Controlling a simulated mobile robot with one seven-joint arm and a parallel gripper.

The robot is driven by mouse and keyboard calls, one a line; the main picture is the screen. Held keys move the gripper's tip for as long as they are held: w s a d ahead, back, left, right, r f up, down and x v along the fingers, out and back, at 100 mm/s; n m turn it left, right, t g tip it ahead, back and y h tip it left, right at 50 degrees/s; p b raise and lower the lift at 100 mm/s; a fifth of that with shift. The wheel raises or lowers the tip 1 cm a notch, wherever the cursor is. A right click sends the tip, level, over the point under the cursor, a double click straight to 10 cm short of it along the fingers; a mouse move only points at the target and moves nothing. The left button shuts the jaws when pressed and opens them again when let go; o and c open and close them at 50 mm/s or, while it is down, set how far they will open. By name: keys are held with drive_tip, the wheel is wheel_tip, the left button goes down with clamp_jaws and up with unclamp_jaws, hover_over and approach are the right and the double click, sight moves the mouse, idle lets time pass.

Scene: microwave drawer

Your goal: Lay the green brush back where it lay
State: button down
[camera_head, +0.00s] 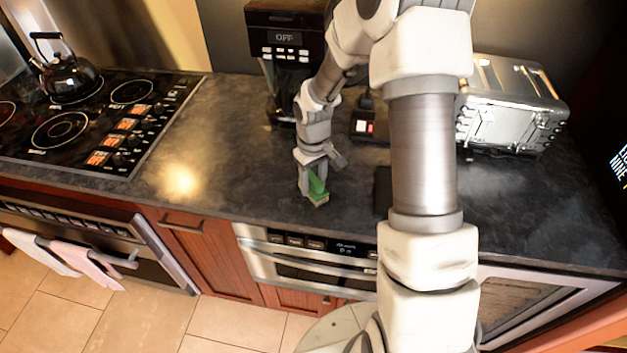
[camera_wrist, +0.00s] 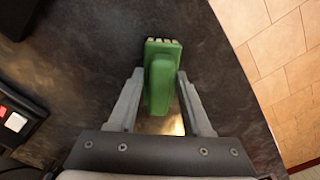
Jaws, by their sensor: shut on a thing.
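The green brush (camera_head: 317,187) is at my gripper (camera_head: 312,176), over the dark countertop (camera_head: 230,150) near its front edge. In the wrist view the brush (camera_wrist: 161,80) lies between the two fingers of my gripper (camera_wrist: 158,95), its pale bristle end pointing away from the palm. My gripper is shut on the brush. The brush is at or just above the counter surface; I cannot tell whether it touches. Part of its lower end is hidden by the fingers and palm.
A coffee maker (camera_head: 285,45) stands behind my gripper, a toaster (camera_head: 510,105) at the right, and a kettle (camera_head: 66,78) on the cooktop (camera_head: 90,120) at the left. A dark device with red and white buttons (camera_head: 364,127) is behind right. The counter left of my gripper is clear.

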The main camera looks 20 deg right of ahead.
drive_tip(key=shift+c, duration=1.3)
unclamp_jaws()
